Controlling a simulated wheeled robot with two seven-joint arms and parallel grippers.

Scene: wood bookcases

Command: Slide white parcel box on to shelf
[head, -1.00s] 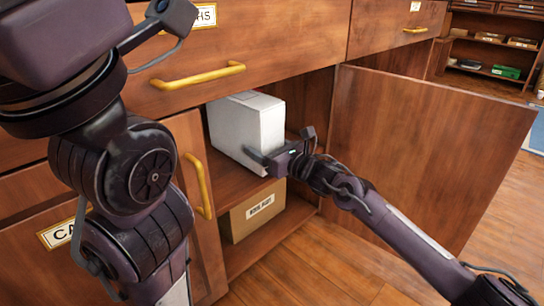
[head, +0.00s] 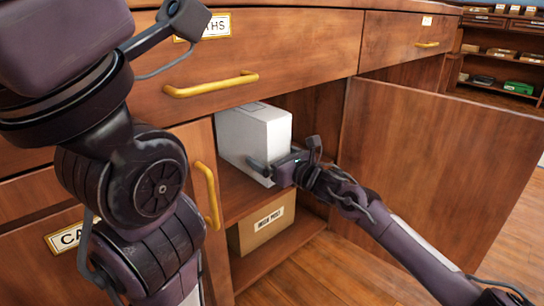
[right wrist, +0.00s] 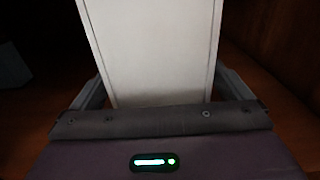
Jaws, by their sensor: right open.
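The white parcel box (head: 256,136) stands upright inside the open cupboard, on its upper shelf (head: 243,192). My right gripper (head: 268,168) is at the box's front, low on its near end. In the right wrist view the white box (right wrist: 155,50) rises between the two spread fingers (right wrist: 158,90), with a finger on each side. The jaws are open; whether they touch the box I cannot tell. My left arm fills the left of the head view, and its gripper's fingers are not seen.
A cardboard box (head: 263,220) with a label sits on the lower shelf. The open cupboard door (head: 440,165) stands to the right of my right arm. A drawer with a yellow handle (head: 210,85) is above the opening. Another door with a handle (head: 208,195) borders it on the left.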

